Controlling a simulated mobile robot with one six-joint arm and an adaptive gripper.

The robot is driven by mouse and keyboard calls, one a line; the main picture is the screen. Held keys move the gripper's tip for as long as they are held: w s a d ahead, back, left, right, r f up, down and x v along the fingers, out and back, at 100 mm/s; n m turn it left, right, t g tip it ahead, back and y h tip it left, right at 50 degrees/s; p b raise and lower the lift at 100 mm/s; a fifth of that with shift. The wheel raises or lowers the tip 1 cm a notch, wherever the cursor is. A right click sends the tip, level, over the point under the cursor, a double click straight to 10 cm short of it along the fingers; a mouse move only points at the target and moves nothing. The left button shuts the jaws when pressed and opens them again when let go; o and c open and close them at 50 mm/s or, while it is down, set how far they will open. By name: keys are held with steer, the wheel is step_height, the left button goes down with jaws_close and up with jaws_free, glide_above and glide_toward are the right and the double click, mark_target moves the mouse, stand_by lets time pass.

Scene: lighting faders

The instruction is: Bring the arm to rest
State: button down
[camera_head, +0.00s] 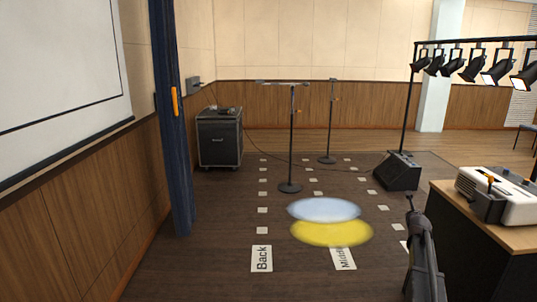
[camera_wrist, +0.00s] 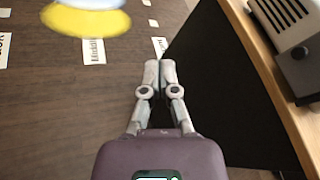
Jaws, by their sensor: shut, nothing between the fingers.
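My gripper (camera_wrist: 158,70) is in the wrist view, with its two grey fingers together and nothing between them. It is above the dark floor, beside the black side of the desk (camera_wrist: 235,110). In the head view my arm rises at the lower right, left of the desk (camera_head: 490,228). Part of the console (camera_wrist: 290,40) also shows at the upper right of the wrist view. My gripper is apart from it.
A blue and a yellow light spot (camera_head: 331,234) lie on the floor near the "Back" (camera_head: 261,259) and "Middle" cards. Microphone stands (camera_head: 291,140), a black case (camera_head: 219,137) and a floor monitor (camera_head: 397,171) stand farther back. A lamp rig (camera_head: 470,43) is at right. Floor at left is clear.

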steer(key=s+a+f+n+g+y, duration=0.2)
steer(key=s+a+f+n, duration=0.15)
steer(key=a+n, duration=0.35)
steer(key=s+a+f+n+g+y, duration=0.1)
steer(key=s+a+f+n+g, duration=0.15)
steer(key=s+a+n, duration=0.45)
steer(key=s+a+f+n+g+y, duration=0.2)
steer(key=s+a+f+n, duration=0.1)
steer(key=a, duration=0.8)
steer(key=s+a+f+n+g, duration=0.2)
steer(key=s+a+n+g, duration=0.1)
steer(key=s+a+n, duration=0.75)
steer(key=s+a+f+n+g, duration=0.2)
steer(key=s+a+n+g, duration=0.25)
steer(key=s+n, duration=0.6)
step_height(320, 180, up, 21)
steer(key=s+m+p, duration=0.2)
steer(key=p, duration=1.9)
steer(key=shift+s+m+y, duration=0.2)
steer(key=shift+m+y, duration=0.1)
steer(key=shift+y, duration=0.1)
steer(key=shift+f, duration=0.1)
